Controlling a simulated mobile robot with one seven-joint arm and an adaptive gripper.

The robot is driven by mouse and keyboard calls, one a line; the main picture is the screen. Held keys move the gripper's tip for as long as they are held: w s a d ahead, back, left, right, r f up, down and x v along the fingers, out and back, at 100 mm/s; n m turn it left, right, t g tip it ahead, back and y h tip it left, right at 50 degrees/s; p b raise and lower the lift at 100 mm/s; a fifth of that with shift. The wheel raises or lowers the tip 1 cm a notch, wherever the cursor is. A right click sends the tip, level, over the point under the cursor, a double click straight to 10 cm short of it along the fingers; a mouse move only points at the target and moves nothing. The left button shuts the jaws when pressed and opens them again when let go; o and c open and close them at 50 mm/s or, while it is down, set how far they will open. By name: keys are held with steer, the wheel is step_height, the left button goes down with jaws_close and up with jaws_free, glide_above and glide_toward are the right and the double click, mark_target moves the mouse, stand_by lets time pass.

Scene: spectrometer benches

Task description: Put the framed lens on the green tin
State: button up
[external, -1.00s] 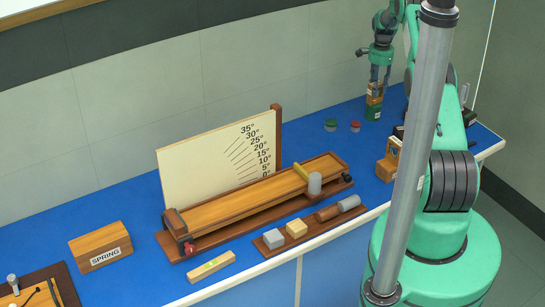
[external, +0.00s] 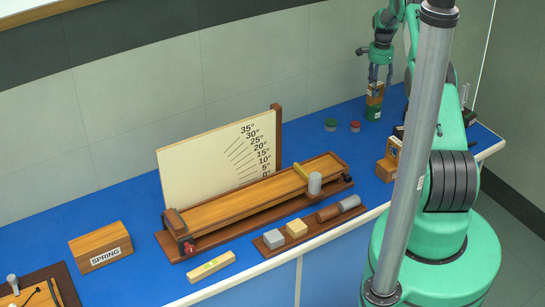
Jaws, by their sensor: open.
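The green tin (external: 373,114) stands at the back right of the blue bench. A small wooden-framed piece, apparently the framed lens (external: 374,97), rests upright on top of it. The glass cannot be made out at this size. My gripper (external: 380,80) is open just above the framed piece, fingers pointing down. The fingertips are close to its upper edge; I cannot tell whether they touch it.
Small green (external: 331,124) and red (external: 355,126) round items lie left of the tin. A wooden holder (external: 390,160) stands nearer the front edge. A long wooden ramp (external: 250,205) with an angle board (external: 215,155) fills the middle. Bare blue bench lies between.

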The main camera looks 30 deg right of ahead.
step_height(320, 180, up, 12)
steer(key=b, duration=0.1)
steer(key=shift+f, duration=0.2)
stand_by(0.3)
steer(key=shift+r, duration=0.1)
stand_by(0.4)
